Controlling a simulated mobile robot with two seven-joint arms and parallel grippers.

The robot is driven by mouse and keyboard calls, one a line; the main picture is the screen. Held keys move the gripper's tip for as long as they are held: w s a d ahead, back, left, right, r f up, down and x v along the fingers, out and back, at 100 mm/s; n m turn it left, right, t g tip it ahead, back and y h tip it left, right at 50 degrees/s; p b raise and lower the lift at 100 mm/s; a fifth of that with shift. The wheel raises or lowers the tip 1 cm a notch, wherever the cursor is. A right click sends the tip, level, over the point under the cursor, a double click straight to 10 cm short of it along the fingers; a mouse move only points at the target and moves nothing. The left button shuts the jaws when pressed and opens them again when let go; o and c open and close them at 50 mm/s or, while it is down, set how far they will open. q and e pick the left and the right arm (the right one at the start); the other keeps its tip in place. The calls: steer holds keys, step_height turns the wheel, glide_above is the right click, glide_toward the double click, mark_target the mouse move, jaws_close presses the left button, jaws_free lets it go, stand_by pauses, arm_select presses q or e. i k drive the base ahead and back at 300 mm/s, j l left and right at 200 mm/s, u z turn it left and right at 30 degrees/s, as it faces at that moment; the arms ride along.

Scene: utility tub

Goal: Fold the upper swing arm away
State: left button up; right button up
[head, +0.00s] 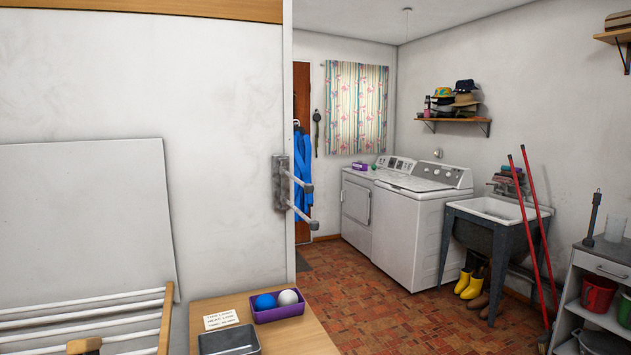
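The upper swing arm (296,180) is a short pale bar with a grey end. It sticks out from a worn grey metal bracket (280,182) near the right edge of the near white wall. It points out from the wall, towards the right of the picture. The lower swing arm (302,215) sticks out below it in a similar direction. Neither of my grippers shows in the head view, and nothing is touching the swing arms.
Below the bracket is a wooden tabletop (290,336) with a purple tray (279,314) holding two balls, a grey tray (229,341) and a card (221,319). A wooden-framed rack (165,320) and a leaning white panel (85,220) are left. Open tiled floor (390,315) lies right.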

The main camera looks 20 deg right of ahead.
mark_target(309, 188)
steer(key=l, duration=0.5)
steer(key=k+l, duration=0.15)
steer(key=l, duration=0.9)
steer(key=k, duration=0.05)
